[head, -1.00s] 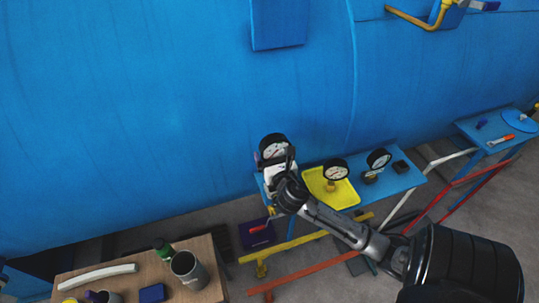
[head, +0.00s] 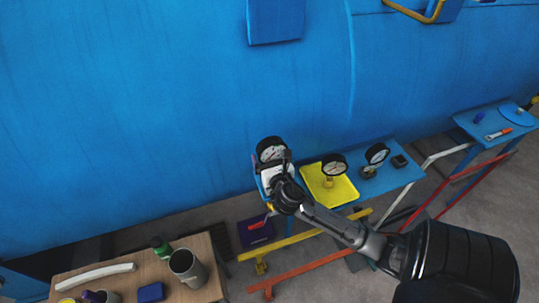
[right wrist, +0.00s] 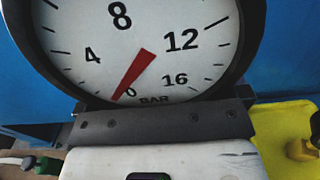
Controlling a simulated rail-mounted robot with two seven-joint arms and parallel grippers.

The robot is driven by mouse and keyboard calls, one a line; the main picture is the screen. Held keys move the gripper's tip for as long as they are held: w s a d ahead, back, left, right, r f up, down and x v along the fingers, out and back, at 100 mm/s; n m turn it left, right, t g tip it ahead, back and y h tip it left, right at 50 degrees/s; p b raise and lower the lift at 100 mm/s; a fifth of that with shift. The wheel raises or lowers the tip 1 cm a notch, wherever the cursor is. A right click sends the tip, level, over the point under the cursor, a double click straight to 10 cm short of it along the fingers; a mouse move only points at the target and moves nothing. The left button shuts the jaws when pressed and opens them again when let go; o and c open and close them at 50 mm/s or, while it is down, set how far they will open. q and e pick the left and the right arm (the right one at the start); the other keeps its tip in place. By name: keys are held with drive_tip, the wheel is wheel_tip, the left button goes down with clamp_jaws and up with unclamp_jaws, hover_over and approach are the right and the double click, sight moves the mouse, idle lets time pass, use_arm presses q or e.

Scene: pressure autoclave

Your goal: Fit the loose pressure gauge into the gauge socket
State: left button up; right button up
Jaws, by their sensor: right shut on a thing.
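A round black-rimmed pressure gauge (head: 271,149) with a white dial is at the left end of a blue shelf in the head view. My right gripper (head: 279,172) is shut on it from the front. In the right wrist view the gauge dial (right wrist: 140,50) fills the top, upright, its red needle near 0. The gripper's dark bar (right wrist: 165,125) crosses just below the dial. The gauge's stem is hidden behind the gripper. I cannot make out a gauge socket under it, nor whether the stem touches anything. My left gripper is not in view.
A second gauge (head: 333,165) stands over a yellow tray (head: 345,191) on the blue shelf (head: 401,178). A third gauge (head: 376,154) stands to its right. The big blue vessel wall (head: 150,110) rises close behind. A wooden table (head: 204,252) with cups is at lower left.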

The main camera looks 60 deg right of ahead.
drive_tip(key=shift+f+b, duration=0.7)
drive_tip(key=shift+f, duration=0.65)
drive_tip(key=shift+r+p, duration=0.1)
drive_tip(key=shift+p, duration=0.25)
drive_tip(key=shift+p, duration=0.3)
idle(0.8)
drive_tip(key=shift+p, duration=0.4)
drive_tip(key=shift+f+b, duration=0.35)
drive_tip(key=shift+f, duration=0.15)
idle(0.4)
drive_tip(key=shift+f+b, duration=0.55)
drive_tip(key=shift+f, duration=0.3)
drive_tip(key=shift+f+b, duration=0.5)
drive_tip(key=shift+f, duration=0.3)
